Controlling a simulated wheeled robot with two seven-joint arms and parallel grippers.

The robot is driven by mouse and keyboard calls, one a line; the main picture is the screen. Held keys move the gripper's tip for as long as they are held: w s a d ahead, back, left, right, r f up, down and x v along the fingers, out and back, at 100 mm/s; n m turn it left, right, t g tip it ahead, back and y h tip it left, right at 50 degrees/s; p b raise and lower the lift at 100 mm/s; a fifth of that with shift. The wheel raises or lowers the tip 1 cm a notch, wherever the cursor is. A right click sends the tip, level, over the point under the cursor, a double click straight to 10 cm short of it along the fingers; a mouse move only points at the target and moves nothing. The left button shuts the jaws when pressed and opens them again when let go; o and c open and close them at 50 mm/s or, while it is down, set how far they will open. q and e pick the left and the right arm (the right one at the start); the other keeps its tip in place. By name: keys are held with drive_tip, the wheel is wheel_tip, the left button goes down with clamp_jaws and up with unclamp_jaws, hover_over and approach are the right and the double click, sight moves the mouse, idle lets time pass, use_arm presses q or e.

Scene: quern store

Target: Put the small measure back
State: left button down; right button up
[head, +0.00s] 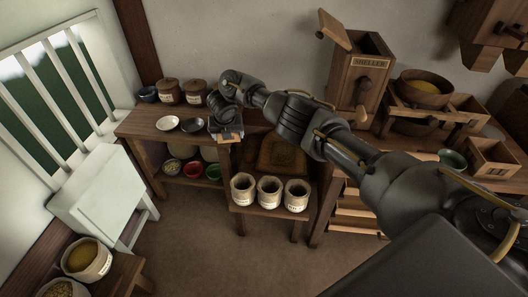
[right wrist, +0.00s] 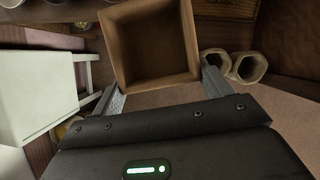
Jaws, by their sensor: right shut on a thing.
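The small measure (right wrist: 150,45), a square open-topped wooden box, is between the two fingers of my right gripper (right wrist: 160,82) in the right wrist view. The fingers are shut on its sides, and I see into its empty inside. In the head view my right gripper (head: 228,132) is over the right end of the left wooden bench, near the dark and white dishes. There the gripper and wrist mostly hide the measure. My left gripper is in neither view.
The left bench (head: 150,122) holds lidded jars (head: 170,92), a white dish (head: 167,123) and a dark dish (head: 192,125). Several labelled sacks (head: 269,192) stand on a lower shelf. A sheller (head: 362,75) and another wooden box (head: 493,157) stand to the right. The floor (head: 210,240) is clear.

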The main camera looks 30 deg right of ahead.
drive_tip(key=s+a+r+n+y, duration=0.25)
drive_tip(key=a+r+n, duration=0.55)
drive_tip(key=a, duration=0.4)
drive_tip(key=s+a+r+n+g+y, duration=0.2)
drive_tip(key=s+a+r+n+y, duration=0.15)
drive_tip(key=s+a+n, duration=0.4)
drive_tip(key=s+d+n+g, duration=0.2)
drive_tip(key=s+n+g, duration=0.3)
drive_tip(key=s+n, duration=0.9)
drive_tip(key=s, duration=0.5)
drive_tip(key=shift+s+d+f+n+h, duration=0.2)
drive_tip(key=shift+d+f+n+h, duration=0.05)
drive_tip(key=shift+f+n+h, duration=0.1)
